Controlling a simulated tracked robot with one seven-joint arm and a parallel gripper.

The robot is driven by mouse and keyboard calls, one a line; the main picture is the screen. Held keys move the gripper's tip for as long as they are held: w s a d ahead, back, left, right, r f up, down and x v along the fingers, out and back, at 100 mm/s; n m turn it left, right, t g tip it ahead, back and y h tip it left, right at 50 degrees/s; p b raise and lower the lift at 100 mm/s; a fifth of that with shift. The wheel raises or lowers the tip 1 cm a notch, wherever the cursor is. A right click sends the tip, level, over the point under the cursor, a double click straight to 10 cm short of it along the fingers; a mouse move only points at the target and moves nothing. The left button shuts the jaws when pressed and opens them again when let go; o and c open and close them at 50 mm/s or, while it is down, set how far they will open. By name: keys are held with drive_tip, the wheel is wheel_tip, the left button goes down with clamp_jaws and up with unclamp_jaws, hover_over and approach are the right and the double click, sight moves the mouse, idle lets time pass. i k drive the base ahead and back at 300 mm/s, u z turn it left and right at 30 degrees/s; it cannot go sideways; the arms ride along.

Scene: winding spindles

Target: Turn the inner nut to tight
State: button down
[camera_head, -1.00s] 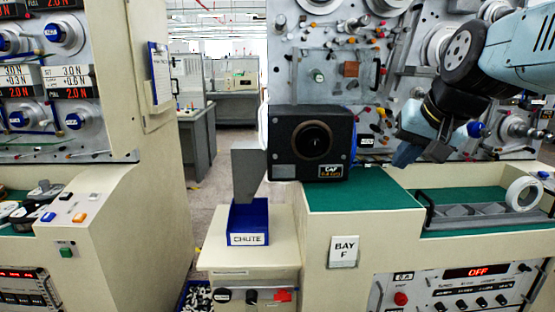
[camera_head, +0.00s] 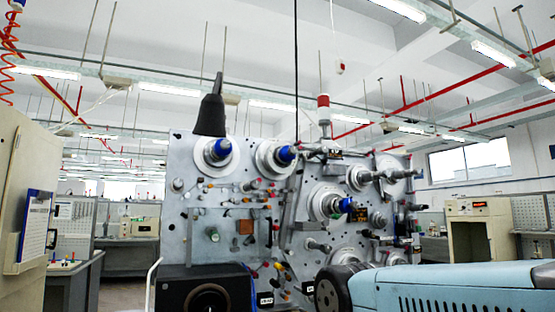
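The winding machine's grey upright panel (camera_head: 226,250) fills the middle of the view. Spindles on pale round flanges stand out from it. Blue-capped ones are at the upper left (camera_head: 220,149), the upper middle (camera_head: 284,155) and the centre right (camera_head: 345,205). Bare metal spindles (camera_head: 398,174) stick out at the right side. I cannot tell which part is the inner nut, or whether any nut is tight. My gripper is out of view; only a light blue and black part of my arm shows at the bottom right and covers the panel's lower right.
A black box with a round opening (camera_head: 205,295) is at the bottom. A beige cabinet with a blue clipboard (camera_head: 36,228) stands at the left. Benches and a beige unit (camera_head: 482,232) stand behind at the right.

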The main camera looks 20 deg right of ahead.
sight(283, 154)
drive_tip(key=u, duration=0.85)
drive_tip(key=i, duration=0.1)
drive_tip(key=z, duration=2.7)
drive_tip(key=k, duration=0.8)
drive_tip(key=u, duration=1.15)
drive_tip(key=i, duration=1)
drive_tip(key=u, duration=0.05)
